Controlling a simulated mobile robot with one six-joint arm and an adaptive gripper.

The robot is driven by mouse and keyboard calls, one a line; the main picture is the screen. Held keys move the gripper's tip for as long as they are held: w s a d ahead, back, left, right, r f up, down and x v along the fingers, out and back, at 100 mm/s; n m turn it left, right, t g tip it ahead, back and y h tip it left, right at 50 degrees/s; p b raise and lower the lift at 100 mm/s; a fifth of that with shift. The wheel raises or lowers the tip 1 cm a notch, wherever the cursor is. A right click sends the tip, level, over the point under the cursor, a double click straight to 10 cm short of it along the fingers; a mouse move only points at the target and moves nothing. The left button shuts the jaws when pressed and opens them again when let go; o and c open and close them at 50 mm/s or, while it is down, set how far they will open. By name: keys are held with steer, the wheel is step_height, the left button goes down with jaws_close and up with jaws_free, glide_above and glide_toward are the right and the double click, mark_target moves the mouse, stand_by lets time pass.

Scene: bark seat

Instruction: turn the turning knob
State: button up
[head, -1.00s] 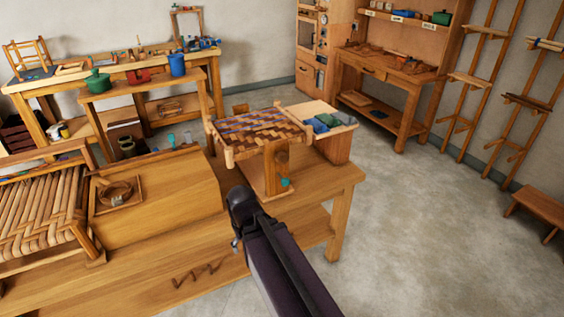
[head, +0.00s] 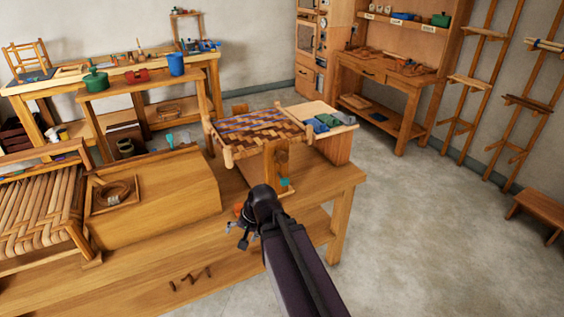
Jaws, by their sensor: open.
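A small woven seat frame (head: 255,128) stands on the wooden bench, held up by an upright wooden post (head: 276,163). A small teal piece (head: 285,182) sits low at this post. A small orange-red piece (head: 238,209) shows just left of my wrist; I cannot tell whether either is the turning knob. My gripper (head: 240,240) is over the front part of the bench, below and left of the post. Its fingers are small and dark, open, with nothing seen between them. My wrist hides part of the bench by the post.
The workbench (head: 130,255) has a sloped wooden box (head: 180,190) with a coil in a tray. A larger woven seat (head: 40,205) is at left. Folded cloths (head: 327,122) lie behind the post. Open floor (head: 430,240) lies to the right.

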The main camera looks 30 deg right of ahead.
steer(key=w+d+m+t+y+b, duration=0.2)
steer(key=w+d+m+t, duration=0.15)
steer(key=w+m, duration=0.2)
steer(key=m+t+h+b, duration=0.6)
steer(key=m+t, duration=0.5)
steer(key=m, duration=1.3)
glide_toward(284, 158)
steer(key=s, duration=0.2)
steer(key=shift+s+d+f+y, duration=0.2)
steer(key=shift+f+y, duration=0.05)
steer(key=shift+y, duration=0.05)
steer(key=shift+w, duration=0.1)
steer(key=w, duration=1.3)
steer(key=shift+w+a, duration=0.2)
steer(key=shift+w, duration=0.1)
